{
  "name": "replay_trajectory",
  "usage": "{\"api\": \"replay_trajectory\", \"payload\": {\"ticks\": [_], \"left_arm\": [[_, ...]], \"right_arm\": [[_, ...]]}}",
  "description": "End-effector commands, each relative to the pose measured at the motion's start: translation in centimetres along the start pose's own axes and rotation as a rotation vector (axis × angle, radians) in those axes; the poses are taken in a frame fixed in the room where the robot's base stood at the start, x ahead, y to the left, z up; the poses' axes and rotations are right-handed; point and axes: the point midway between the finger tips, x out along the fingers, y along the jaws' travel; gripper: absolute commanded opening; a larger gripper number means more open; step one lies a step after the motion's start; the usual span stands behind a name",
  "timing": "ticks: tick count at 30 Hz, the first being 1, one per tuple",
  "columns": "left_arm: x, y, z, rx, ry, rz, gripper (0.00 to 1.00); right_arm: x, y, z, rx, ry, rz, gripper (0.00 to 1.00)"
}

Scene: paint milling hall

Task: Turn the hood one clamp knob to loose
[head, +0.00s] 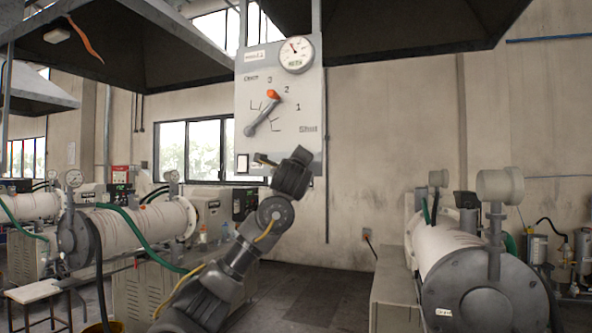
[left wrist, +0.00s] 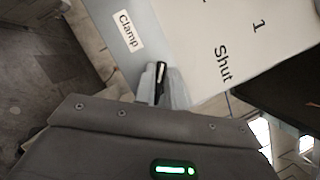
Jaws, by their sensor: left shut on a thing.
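The hood one control panel (head: 250,105) hangs in the middle of the head view, with a dial scale from Open to Shut and a lever with an orange end (head: 273,94). In the left wrist view, a "Clamp" label (left wrist: 128,31) is on the panel's grey edge. Near it is the small black clamp knob (left wrist: 161,72) with a white line on it. My left gripper (left wrist: 166,88) is at the panel's lower edge, shut on this knob. In the head view, my left gripper (head: 266,160) hides the knob. My right gripper is out of view.
A round gauge (head: 295,54) sits at the panel's top right. Dark hoods (head: 410,30) hang above. Horizontal mills (head: 135,222) stand at left, and another mill (head: 470,265) at right. Open floor (head: 330,290) lies between them.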

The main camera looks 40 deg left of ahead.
Motion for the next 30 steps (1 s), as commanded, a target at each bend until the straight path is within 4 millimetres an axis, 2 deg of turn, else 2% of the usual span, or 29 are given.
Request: {"api": "replay_trajectory", "payload": {"ticks": [4, 15, 30], "left_arm": [[-0.06, 0.08, -0.04, -0.128, -0.001, 0.052, 0.0], [-0.03, 0.14, 0.0, -0.417, 0.0, 0.172, 0.0], [-0.02, 0.28, -0.08, -0.606, 0.0, 0.251, 0.0]], "right_arm": [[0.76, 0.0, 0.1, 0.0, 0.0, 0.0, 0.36], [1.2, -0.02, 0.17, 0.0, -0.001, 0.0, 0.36], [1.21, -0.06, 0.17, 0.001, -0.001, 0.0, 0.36]]}}
